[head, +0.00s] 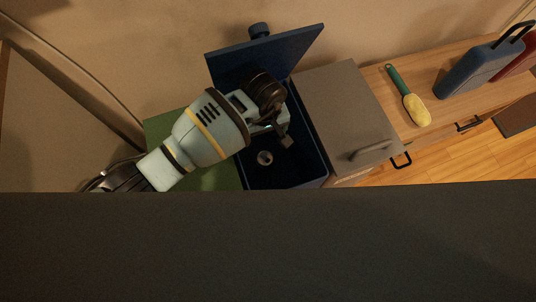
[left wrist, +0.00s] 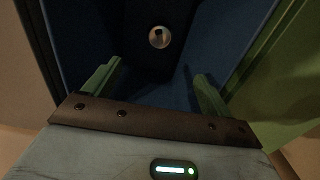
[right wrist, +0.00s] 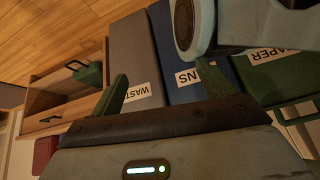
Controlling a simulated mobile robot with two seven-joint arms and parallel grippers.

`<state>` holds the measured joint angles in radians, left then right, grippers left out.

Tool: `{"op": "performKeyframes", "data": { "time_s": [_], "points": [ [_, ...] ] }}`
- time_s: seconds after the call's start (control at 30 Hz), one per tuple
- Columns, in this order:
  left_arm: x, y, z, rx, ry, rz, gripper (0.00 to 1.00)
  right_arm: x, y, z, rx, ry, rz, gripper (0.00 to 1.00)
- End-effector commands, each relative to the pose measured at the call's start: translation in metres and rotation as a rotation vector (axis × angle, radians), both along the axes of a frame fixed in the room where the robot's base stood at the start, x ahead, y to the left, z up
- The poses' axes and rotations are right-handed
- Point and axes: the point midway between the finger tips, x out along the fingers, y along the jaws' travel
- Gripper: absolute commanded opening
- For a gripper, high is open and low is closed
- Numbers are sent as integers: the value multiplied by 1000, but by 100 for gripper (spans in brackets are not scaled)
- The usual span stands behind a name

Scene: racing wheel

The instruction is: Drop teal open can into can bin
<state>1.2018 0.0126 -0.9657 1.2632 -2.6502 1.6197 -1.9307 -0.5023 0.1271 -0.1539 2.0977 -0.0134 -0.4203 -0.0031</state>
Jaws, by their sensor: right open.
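A small round can (head: 265,158) lies inside the open blue can bin (head: 325,160), low down in its dark interior. In the left wrist view the can (left wrist: 160,37) shows as a pale ring with a dark centre; its teal side cannot be made out. My left gripper (head: 284,136) is over the bin opening. In the left wrist view its fingers (left wrist: 158,72) are apart with nothing between them, and the can is beyond them. My right gripper (right wrist: 168,82) is open and empty, facing the bin fronts; it is not in the head view.
The blue lid (head: 290,50) stands raised at the back. A green paper bin (head: 225,178) is on the left and a closed grey waste bin (head: 345,100) on the right. A scoop (head: 415,108) and a blue case (head: 475,72) rest on the wooden counter (head: 440,115).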

Motion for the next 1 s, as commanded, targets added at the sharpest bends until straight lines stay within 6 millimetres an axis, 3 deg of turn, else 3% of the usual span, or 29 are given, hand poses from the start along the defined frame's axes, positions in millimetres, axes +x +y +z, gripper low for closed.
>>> {"op": "performKeyframes", "data": {
  "time_s": [0.3,0.53,1.0],
  "points": [
    [1,0,5,0,-2,-1,84,-4,0,0,0,8,0,80],
    [2,1,39,0,-7,-3,84,-6,0,6,1,10,0,80],
    [-91,1,44,0,0,-4,84,-6,0,15,3,6,-3,80]
  ]
}}
